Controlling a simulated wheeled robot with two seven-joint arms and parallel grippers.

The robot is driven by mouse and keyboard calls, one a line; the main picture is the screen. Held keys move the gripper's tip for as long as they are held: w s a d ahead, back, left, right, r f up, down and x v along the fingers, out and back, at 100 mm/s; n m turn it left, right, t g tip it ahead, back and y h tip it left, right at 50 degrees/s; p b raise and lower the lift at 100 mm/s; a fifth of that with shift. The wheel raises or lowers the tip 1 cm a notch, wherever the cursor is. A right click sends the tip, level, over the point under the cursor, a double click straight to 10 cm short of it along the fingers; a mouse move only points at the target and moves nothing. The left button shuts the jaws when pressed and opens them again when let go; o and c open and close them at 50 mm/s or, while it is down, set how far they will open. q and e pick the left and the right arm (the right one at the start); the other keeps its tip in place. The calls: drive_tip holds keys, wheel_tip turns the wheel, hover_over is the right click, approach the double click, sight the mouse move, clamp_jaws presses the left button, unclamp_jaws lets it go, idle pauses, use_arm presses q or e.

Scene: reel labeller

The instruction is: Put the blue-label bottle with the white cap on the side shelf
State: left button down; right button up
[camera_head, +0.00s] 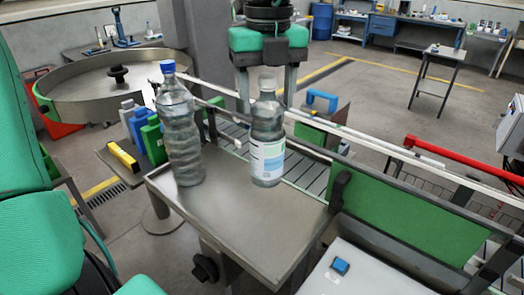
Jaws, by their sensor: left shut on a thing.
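The white-capped bottle (267,135), clear with a white, blue and green label, stands upright over the steel plate in the middle of the head view. My left gripper (267,106) points down from above with its grey fingers on both sides of the bottle's upper part, shut on it. I cannot tell whether the bottle's base touches the plate. A second clear bottle with a blue cap (181,130) stands on the plate to the left, apart from it. No surface is clearly marked as the side shelf. My right gripper is not in view.
The steel plate (235,225) is bare at the front. A small ledge with coloured blocks (150,137) lies left of the blue-capped bottle. Behind are conveyor rails and a round steel table (70,88). A green panel (415,210) and a white box with a blue button (340,266) are right.

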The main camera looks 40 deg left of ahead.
sight(267, 155)
use_arm(q)
wheel_tip(267, 155, down, 8)
drive_tip(key=shift+w+p, duration=0.1)
drive_tip(key=shift+p, duration=0.75)
wheel_tip(267, 155, down, 3)
drive_tip(key=shift+f+p, duration=0.1)
drive_tip(key=shift+p, duration=0.4)
drive_tip(key=shift+f, duration=0.5)
drive_tip(key=shift+f, duration=0.1)
drive_tip(key=shift+c, duration=2.3)
unclamp_jaws()
